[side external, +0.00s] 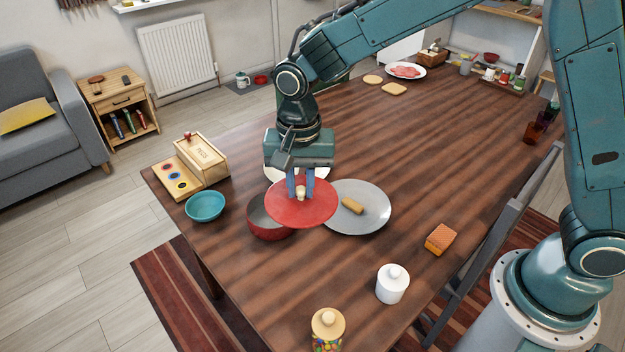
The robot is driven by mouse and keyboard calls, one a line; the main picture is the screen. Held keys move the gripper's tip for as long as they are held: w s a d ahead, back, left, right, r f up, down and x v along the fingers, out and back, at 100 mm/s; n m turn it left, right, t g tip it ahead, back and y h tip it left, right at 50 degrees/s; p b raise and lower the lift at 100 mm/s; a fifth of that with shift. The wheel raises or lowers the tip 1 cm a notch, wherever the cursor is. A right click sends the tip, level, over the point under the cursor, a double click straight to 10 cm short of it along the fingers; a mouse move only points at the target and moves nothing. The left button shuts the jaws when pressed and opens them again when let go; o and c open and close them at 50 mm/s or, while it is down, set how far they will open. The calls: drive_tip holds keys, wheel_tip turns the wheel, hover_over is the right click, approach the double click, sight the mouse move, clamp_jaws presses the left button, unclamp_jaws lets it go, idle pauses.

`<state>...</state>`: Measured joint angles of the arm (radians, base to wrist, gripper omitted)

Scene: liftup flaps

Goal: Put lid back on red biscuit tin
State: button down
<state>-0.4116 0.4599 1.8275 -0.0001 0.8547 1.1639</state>
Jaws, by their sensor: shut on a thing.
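The red lid (285,213) is a round disc with a pale knob. My gripper (300,191) is shut on the lid's knob and holds the lid up, roughly level. The red biscuit tin (267,234) stands on the table below and to the left of the lid. The lid overlaps the tin's right part in this view, and the tin's open left side shows. I cannot tell the exact height gap between lid and tin. A grey plate (372,222) with a biscuit (352,205) lies to the right, partly behind the lid.
A teal bowl (205,206) and a wooden box (202,160) are left of the tin. A white lidded jar (392,284), an orange sponge (440,239) and a jar of sweets (328,328) stand nearer the front. A white dish is partly hidden behind my gripper. The table's middle right is clear.

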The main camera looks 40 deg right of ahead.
drive_tip(key=w+d+f, duration=0.1)
drive_tip(key=w+f, duration=0.3)
drive_tip(key=w, duration=0.3)
drive_tip(key=w+d+f, duration=0.1)
drive_tip(key=w+f, duration=0.2)
drive_tip(key=w, duration=0.4)
drive_tip(key=shift+w+d+f+n, duration=0.2)
drive_tip(key=shift+f+n, duration=0.1)
drive_tip(key=shift+f, duration=0.1)
drive_tip(key=shift+f, duration=0.15)
drive_tip(key=shift+s+f, duration=0.1)
drive_tip(key=shift+f, duration=2.9)
drive_tip(key=shift+f, duration=0.2)
drive_tip(key=c, duration=0.7)
unclamp_jaws()
drive_tip(key=shift+c, duration=0.2)
